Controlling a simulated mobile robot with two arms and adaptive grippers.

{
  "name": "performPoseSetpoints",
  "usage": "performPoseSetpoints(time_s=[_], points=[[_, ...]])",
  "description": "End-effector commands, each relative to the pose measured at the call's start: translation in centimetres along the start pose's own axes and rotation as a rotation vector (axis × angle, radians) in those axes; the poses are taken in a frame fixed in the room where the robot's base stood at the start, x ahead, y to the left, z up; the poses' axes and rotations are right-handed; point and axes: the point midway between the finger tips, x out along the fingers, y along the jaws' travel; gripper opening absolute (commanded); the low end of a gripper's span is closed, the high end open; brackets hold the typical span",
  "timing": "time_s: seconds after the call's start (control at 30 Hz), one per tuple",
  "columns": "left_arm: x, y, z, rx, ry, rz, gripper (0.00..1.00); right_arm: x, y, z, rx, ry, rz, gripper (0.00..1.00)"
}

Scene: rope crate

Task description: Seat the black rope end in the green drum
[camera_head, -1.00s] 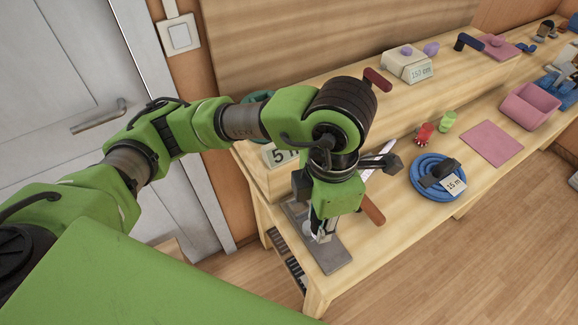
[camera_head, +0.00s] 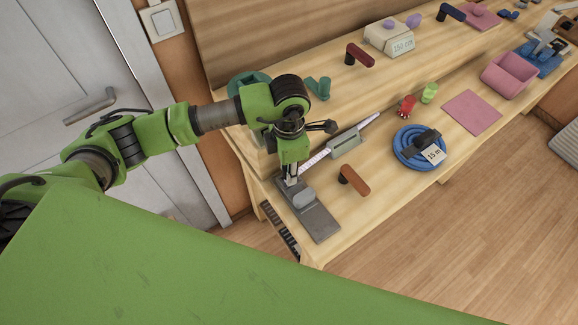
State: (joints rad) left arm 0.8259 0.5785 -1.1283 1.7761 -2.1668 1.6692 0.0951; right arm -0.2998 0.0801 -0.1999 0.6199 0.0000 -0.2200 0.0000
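My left gripper (camera_head: 291,181) points down at the back end of a grey plate (camera_head: 322,224) on the near left of the bench; whether its fingers are open or shut is too small to tell. A pale rounded block (camera_head: 303,196) sits on the plate beside it. A small light green cup-like piece (camera_head: 429,93) stands on the bench beside a red one (camera_head: 406,105); it may be the green drum, but I cannot be sure. I cannot make out a black rope end. My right gripper is not in view.
A pale marked strip (camera_head: 314,161) runs near the gripper to a grey-green block (camera_head: 346,142). A brown-handled piece (camera_head: 354,180) stands close right. A blue rope coil (camera_head: 400,158) with a "15 m" tag, a pink mat (camera_head: 472,111) and a pink bin (camera_head: 508,75) lie farther right.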

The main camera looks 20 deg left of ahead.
Motion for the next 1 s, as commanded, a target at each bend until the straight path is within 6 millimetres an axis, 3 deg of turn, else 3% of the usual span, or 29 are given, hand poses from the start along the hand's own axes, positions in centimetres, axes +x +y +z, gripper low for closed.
performPoseSetpoints(time_s=[0.07, 0.5, 0.53, 0.6, 1.0], points=[[0.3, 0.1, 0.0, -0.001, -0.001, 0.0, 0.0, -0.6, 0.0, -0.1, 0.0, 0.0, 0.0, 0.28], [1.2, 0.1, 0.1, -0.001, -0.003, 0.001, 0.0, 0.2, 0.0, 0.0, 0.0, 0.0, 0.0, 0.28], [1.1, 0.1, 0.1, -0.001, -0.003, 0.001, 0.29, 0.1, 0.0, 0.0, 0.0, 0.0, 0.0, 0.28], [1.0, 0.1, 0.1, -0.001, -0.002, 0.001, 0.41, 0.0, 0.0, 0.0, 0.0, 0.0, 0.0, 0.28], [0.6, 0.1, 0.1, -0.003, -0.002, 0.002, 0.41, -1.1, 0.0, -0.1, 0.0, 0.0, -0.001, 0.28]])
